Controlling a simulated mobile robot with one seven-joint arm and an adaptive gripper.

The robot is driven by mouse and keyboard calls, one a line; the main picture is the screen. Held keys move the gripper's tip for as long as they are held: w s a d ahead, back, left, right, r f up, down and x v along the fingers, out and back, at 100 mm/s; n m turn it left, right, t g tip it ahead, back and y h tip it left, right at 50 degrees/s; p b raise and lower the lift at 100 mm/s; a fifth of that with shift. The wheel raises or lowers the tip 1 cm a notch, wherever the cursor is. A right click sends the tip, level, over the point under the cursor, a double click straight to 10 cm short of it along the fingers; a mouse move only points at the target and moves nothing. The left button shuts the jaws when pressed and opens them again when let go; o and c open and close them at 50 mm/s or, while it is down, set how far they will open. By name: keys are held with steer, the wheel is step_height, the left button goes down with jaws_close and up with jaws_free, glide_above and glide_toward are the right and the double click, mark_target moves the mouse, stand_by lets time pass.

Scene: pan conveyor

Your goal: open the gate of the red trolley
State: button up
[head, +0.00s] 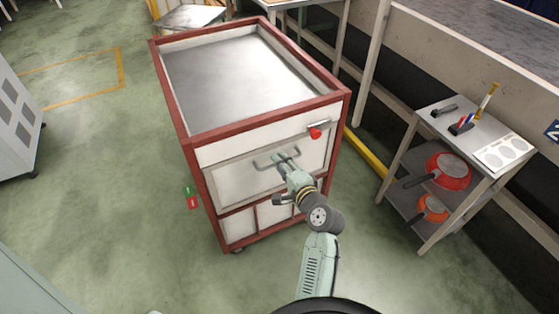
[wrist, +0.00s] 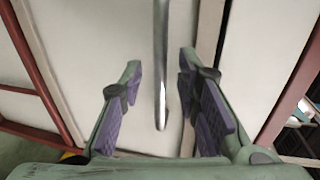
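The red trolley (head: 173,88) has a red frame, white panels and a grey recessed top. Its gate (head: 235,182) is a white front panel that looks closed. A grey bar handle (head: 262,166) is on the gate, and a red latch knob (head: 315,133) sits above it at the right. My gripper (head: 284,158) is at the handle. In the wrist view my gripper (wrist: 158,72) is open, with a purple-padded finger on each side of the metal handle (wrist: 161,100). Gaps show between the bar and both pads. My arm hides part of the gate's lower right.
A metal side table (head: 463,148) stands at the right, with tools on top and red pans (head: 449,171) on its shelf. The conveyor (head: 440,40) runs behind it. A grey cabinet (head: 14,120) is at the far left. The floor left of the trolley is mostly clear.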

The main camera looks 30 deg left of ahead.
steer(key=shift+w+a+f, duration=0.1)
steer(key=shift+w+a, duration=0.3)
steer(key=shift+a, duration=0.15)
steer(key=shift+c, duration=0.5)
jaws_close()
